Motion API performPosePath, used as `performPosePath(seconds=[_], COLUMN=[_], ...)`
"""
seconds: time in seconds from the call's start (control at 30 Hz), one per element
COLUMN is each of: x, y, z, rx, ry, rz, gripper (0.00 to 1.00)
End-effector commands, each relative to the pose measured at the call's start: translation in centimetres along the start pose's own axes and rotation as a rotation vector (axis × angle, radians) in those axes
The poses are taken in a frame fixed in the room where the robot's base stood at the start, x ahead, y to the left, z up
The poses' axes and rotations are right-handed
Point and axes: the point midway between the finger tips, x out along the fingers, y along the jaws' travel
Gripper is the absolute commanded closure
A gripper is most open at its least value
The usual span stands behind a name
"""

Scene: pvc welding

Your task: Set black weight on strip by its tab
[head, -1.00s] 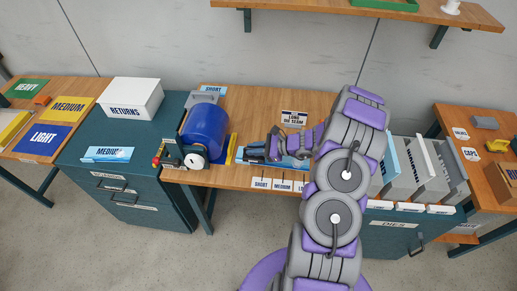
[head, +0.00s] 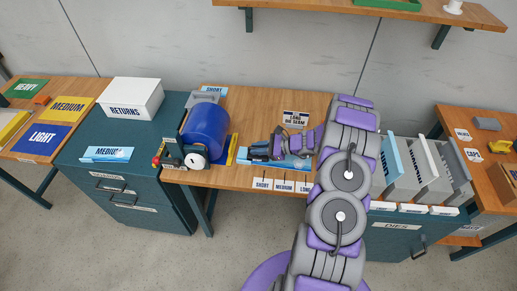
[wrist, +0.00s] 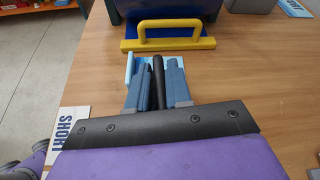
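My gripper (wrist: 157,85) points away from me over the middle bench, with its two blue-grey fingers on either side of a narrow black piece. This looks like the black weight's tab (wrist: 158,78); it fills the gap between the fingers. The body of the weight is hidden. A light blue strip (wrist: 175,62) shows past the fingertips; it also shows in the head view (head: 293,163) under my wrist. Whether the weight touches the strip I cannot tell. In the head view my gripper (head: 253,152) is small, and the weight is not distinguishable there.
A blue roll (head: 206,133) with a gauge (head: 195,160) stands left of my gripper. A yellow handle (wrist: 168,30) lies just beyond the fingertips. SHORT, MEDIUM and LONG labels line the bench front. Bare wood (wrist: 260,80) lies right of the gripper.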

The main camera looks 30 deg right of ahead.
Motion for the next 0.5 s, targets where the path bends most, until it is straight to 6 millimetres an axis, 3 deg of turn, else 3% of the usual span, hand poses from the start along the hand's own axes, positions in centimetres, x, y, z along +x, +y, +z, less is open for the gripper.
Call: performPosePath(seconds=[0.23, 0.5], x=[-0.08, -0.28], y=[-0.09, -0.13], z=[-0.09, -0.12], rx=[0.001, 0.001], ry=[-0.001, -0.001], rz=[0.000, 0.000], gripper=[0.57, 0.57])
